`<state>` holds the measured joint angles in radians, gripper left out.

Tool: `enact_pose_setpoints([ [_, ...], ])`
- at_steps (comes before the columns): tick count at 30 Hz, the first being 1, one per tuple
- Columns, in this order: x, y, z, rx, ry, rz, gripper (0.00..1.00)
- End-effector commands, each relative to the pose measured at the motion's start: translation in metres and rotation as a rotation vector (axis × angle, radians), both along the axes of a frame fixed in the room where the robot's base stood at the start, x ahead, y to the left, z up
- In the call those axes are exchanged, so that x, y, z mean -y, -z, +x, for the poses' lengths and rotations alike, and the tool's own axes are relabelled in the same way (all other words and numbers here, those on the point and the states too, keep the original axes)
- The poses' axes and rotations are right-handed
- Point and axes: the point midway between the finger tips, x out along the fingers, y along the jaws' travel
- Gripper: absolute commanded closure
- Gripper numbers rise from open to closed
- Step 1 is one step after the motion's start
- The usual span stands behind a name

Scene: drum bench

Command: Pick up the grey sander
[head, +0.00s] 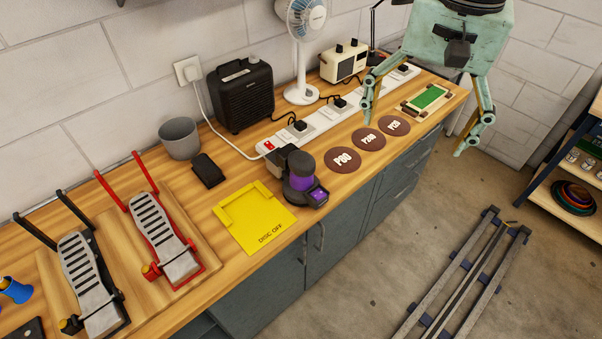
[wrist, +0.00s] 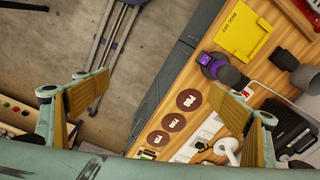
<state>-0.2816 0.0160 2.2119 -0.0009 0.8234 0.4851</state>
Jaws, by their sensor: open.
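The grey sander (head: 300,172) stands on the wooden bench, dark grey with purple parts, just right of the yellow "DISC OFF" plate (head: 262,226). It also shows in the wrist view (wrist: 222,70), above and left of my right-hand finger. My gripper (head: 413,137) is open and empty, raised in the air at the upper right, well apart from the sander. Its two fingers are spread wide in the wrist view (wrist: 160,92). Three brown sanding discs, one marked P80 (head: 343,159), lie between the sander and the gripper's side of the bench.
A white power strip (head: 325,116) runs behind the sander and discs. A black speaker-like box (head: 242,95), a fan (head: 301,90) and a grey cup (head: 179,138) stand farther back. Two pedals, one red-framed (head: 162,230), are at left. Floor rails (head: 460,280) lie in front.

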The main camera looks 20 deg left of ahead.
Motion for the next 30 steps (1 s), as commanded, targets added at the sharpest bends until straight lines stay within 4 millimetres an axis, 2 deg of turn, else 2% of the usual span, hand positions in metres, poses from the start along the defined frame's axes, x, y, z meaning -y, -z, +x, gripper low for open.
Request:
enact_pose_setpoints([
  [14, -0.059, 0.014, 0.045, -0.062, 0.046, -0.013, 0.12],
  [20, -0.099, 0.030, 0.064, -0.072, 0.052, -0.015, 0.12],
  [30, -0.176, 0.060, 0.090, -0.082, 0.058, -0.018, 0.12],
])
